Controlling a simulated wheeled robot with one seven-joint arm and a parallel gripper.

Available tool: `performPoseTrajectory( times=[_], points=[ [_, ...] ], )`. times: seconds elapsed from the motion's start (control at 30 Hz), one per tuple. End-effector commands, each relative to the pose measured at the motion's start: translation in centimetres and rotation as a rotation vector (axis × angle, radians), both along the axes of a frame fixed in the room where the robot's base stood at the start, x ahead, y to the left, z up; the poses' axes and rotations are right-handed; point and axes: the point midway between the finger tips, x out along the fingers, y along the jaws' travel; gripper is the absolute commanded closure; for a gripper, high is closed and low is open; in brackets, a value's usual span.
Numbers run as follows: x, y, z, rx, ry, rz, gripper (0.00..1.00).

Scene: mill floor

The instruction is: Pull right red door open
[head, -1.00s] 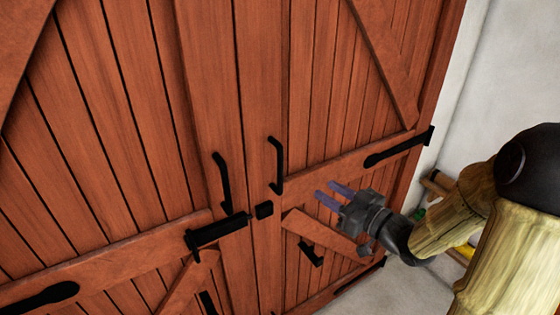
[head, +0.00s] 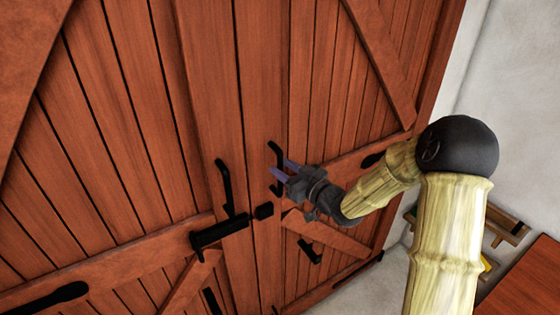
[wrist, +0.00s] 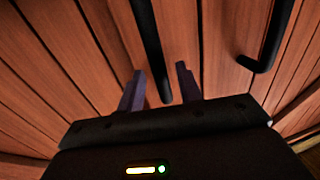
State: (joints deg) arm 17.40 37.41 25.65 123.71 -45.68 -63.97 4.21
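The right red door (head: 262,90) is shut, its planks flush with the left red door (head: 130,120). Its black handle (head: 275,150) is an upright bar near the seam; my gripper hides part of it. My gripper (head: 282,169) is open at this handle, having come from the right. In the wrist view, the bar (wrist: 148,40) runs down into the gap between the two open purple fingers (wrist: 160,72). I cannot tell whether either finger touches it. A black slide bolt (head: 218,233) sits on the left door, with its keeper (head: 263,211) on the right door.
The left door's black handle (head: 225,186) stands close to the left of my gripper; a second handle (wrist: 272,40) shows at right in the wrist view. A white wall (head: 505,100) and a reddish tabletop (head: 530,285) are at the right.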

Motion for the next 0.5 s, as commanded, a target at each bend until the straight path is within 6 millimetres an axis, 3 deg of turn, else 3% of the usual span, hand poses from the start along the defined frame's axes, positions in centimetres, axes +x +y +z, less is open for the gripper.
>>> performPoseTrajectory(
  times=[0.17, 0.47, 0.5],
  points=[
    [1.24, 1.32, 0.1, 0.001, 0.001, 0.001, 0.65],
    [1.43, 1.46, -0.03, 0.0, 0.0, 0.0, 0.65],
    [1.42, 1.45, -0.02, 0.0, 0.0, 0.0, 0.7]
  ],
)
